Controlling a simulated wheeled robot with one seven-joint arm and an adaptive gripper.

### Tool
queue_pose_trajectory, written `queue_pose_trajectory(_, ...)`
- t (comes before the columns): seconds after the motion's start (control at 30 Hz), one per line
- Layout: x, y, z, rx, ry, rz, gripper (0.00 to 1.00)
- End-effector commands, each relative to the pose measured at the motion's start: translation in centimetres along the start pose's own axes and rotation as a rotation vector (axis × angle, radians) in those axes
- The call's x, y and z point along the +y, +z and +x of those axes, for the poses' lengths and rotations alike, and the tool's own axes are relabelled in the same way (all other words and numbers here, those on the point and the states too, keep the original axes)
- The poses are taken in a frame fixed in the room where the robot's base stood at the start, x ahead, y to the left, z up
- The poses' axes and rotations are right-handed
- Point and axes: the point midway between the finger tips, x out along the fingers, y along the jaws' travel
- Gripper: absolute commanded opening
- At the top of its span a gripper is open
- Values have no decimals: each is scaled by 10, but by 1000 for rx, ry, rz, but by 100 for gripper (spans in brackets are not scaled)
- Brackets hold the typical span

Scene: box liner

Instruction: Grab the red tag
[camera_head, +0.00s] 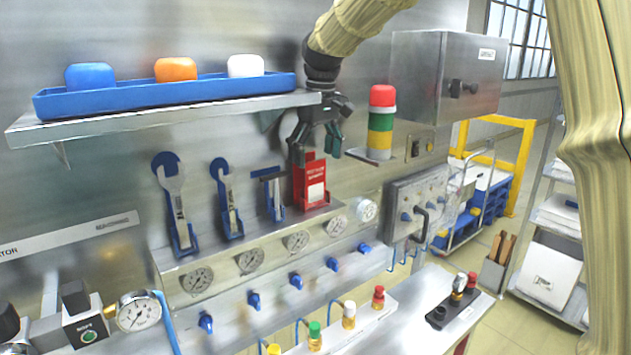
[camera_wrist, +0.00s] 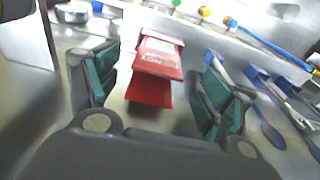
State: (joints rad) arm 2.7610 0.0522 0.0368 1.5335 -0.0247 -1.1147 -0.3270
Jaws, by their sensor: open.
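The red tag (camera_head: 311,186) stands on the narrow ledge of the steel panel, at the right end of a row of hanging tools. It has a white label on its front. My gripper (camera_head: 315,151) is above it, pointing down, with its fingers around the top of the tag. In the wrist view the red tag (camera_wrist: 157,67) lies between the two green-padded fingers of my gripper (camera_wrist: 160,88). The fingers are apart, with a visible gap on each side of the tag.
A steel shelf (camera_head: 150,118) with a blue tray (camera_head: 165,94) is at upper left. A red, green and yellow stack light (camera_head: 381,122) and a metal box (camera_head: 440,75) are close on the right. Gauges (camera_head: 297,242) lie below.

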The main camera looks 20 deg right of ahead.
Motion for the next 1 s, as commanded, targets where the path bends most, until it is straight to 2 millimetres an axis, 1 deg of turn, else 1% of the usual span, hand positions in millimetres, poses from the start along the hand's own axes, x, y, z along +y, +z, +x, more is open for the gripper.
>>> queue_pose_trajectory(0.17, 1, 0, 10, -3, -1, 0, 80)
queue_pose_trajectory(0.4, 2, 1, 36, -3, -1, 0, 80)
queue_pose_trajectory(0.53, 2, 1, 47, -2, -1, 0, 80)
queue_pose_trajectory(0.63, 2, 1, 51, -1, 0, 0, 80)
queue_pose_trajectory(0.83, 2, 1, 52, 0, 0, 0, 80)
queue_pose_trajectory(0.97, 3, 1, 52, 0, 0, 0, 57)
queue_pose_trajectory(1.0, 3, 1, 52, 0, 0, 0, 49)
